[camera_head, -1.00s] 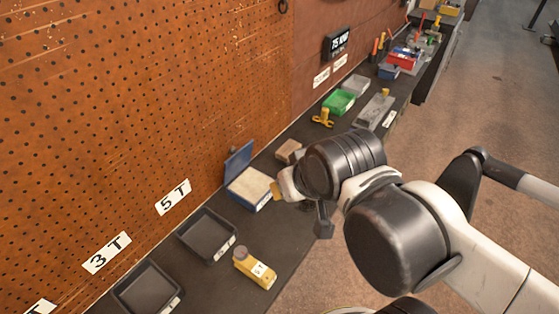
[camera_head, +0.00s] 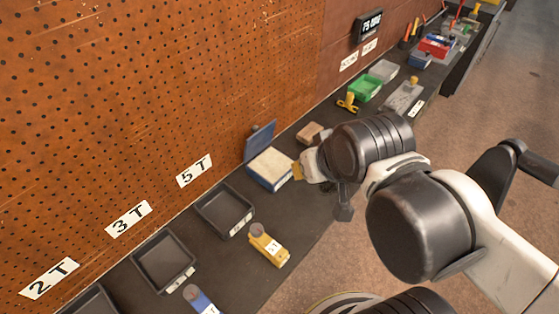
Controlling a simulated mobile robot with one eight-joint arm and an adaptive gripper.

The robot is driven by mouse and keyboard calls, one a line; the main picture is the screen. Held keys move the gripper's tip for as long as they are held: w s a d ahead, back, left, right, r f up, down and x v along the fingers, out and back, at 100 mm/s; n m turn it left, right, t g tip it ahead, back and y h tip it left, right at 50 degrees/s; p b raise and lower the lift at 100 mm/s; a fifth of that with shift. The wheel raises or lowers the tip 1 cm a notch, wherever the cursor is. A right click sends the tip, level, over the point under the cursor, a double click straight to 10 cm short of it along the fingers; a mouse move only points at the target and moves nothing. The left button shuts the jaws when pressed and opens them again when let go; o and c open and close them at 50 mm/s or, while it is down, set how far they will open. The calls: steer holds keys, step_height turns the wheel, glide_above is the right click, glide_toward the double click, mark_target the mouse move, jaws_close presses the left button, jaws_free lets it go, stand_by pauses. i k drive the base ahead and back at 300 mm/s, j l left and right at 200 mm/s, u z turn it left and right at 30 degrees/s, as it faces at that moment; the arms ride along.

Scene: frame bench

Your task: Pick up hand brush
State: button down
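No hand brush can be made out for certain. A small brown block (camera_head: 310,132) lies on the bench just behind my gripper, but its shape is too small to name. My gripper (camera_head: 312,167) is over the bench, beside the right end of an open box with a blue lid (camera_head: 268,168). A small yellow piece shows at its tip, and I cannot tell whether it is part of the gripper or something held. My wrist hides the bench behind and below it. The fingers are too hidden to tell their opening.
Black trays (camera_head: 163,262) and a yellow block (camera_head: 268,246) stand at the front of the dark bench (camera_head: 232,288). A yellow knobbed piece (camera_head: 348,102), a green bin (camera_head: 366,88) and a grey plate (camera_head: 403,97) lie farther back. A pegboard (camera_head: 150,100) borders the left. The floor (camera_head: 480,110) is open at right.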

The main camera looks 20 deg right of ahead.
mark_target(304, 137)
steer(key=i+l+u, duration=0.1)
steer(key=l, duration=0.2)
steer(key=i+l, duration=0.2)
steer(key=i+l+u, duration=0.15)
steer(key=l, duration=0.3)
steer(key=i+l, duration=0.15)
steer(key=l, duration=0.15)
steer(key=i+l+u, duration=0.15)
steer(key=l, duration=0.2)
